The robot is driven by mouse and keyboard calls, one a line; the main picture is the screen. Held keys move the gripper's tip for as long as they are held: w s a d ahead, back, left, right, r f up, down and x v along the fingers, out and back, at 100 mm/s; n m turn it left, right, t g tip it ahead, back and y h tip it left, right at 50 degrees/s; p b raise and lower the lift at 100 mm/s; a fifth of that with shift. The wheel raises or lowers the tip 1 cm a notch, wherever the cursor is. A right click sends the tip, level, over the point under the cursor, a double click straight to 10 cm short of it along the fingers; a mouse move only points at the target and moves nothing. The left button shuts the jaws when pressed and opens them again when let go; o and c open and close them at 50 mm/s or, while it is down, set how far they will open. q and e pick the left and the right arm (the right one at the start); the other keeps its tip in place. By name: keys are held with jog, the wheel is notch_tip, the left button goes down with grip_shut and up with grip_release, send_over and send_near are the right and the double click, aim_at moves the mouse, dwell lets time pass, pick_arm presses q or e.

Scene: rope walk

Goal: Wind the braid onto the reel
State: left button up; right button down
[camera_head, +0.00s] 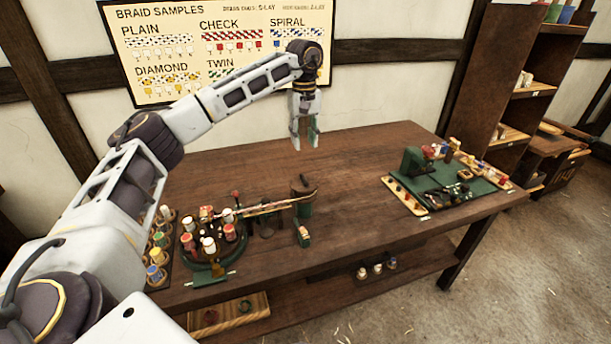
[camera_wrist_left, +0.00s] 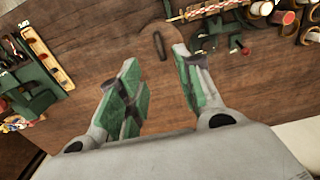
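The braid (camera_head: 268,208) runs as a pale, thin line from the braiding stand (camera_head: 205,262) toward a dark upright part that looks like the reel (camera_head: 303,187). In the left wrist view the likely reel (camera_wrist_left: 150,42) is a brown rounded piece beyond the fingertips, and the braid (camera_wrist_left: 215,8) comes in from the upper right. I cannot tell whether the braid touches the reel. My left gripper (camera_head: 305,143) hangs above the back of the table, fingers down and apart, with nothing between them. It also shows open in the left wrist view (camera_wrist_left: 156,60). My right gripper is out of view.
Several bobbins stand on and beside the braiding stand. A green mat (camera_head: 445,190) with tools lies at the table's right. Bare tabletop (camera_head: 350,180) lies between. A sample board (camera_head: 160,45) hangs behind.

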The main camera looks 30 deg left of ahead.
aim_at(305, 178)
pick_arm(q)
jog(key=shift+f, duration=0.15)
jog(key=shift+f, duration=6.8)
grip_shut()
